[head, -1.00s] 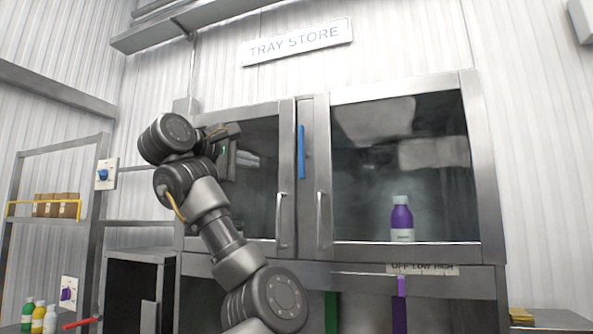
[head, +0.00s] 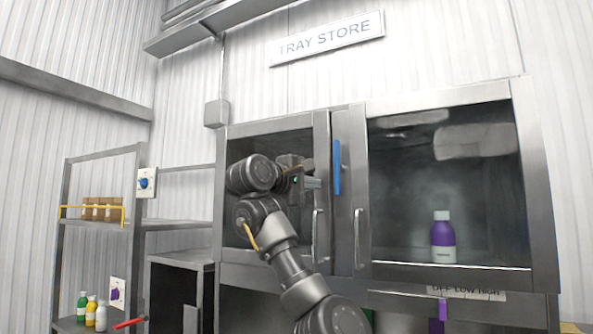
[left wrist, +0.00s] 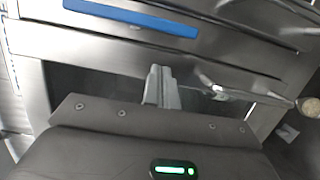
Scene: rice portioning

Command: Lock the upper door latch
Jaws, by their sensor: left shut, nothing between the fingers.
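The upper door latch is a blue upright bar (head: 337,167) on the metal frame between the two glass doors of the cabinet. It also shows in the left wrist view as a blue strip (left wrist: 130,17) along the top. My left gripper (head: 312,183) is shut and empty, in front of the left door (head: 321,150), just left of the blue bar and apart from it. In the left wrist view its closed fingers (left wrist: 161,77) point toward the door frame below the strip. My right gripper is not in view.
Two vertical door handles (head: 358,238) stand below the blue bar. A purple bottle (head: 443,238) stands behind the right glass. A shelf with brown boxes (head: 101,209) and small bottles (head: 90,311) is at the left.

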